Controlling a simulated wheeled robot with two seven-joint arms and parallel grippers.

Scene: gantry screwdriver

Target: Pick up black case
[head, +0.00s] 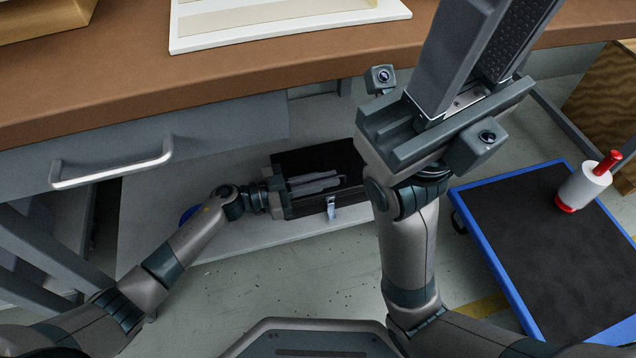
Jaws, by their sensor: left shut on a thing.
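The black case (352,193) lies on the low shelf under the workbench, in the middle of the head view. A metal latch shows on its near side. My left gripper (315,183) reaches in from the left with its fingers at the case and is shut on it. The exact grip point is hard to make out. My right gripper (488,52) is large in the foreground, pointing up, with its fingers apart and nothing seen between them. Its wrist hides what lies just right of the case.
The brown workbench top (300,75) overhangs the shelf (150,215), and its drawer handle (112,172) juts out above my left arm. A white tray (260,38) sits on top. A blue-edged cart (545,235) with a white-and-red object (585,188) stands at right.

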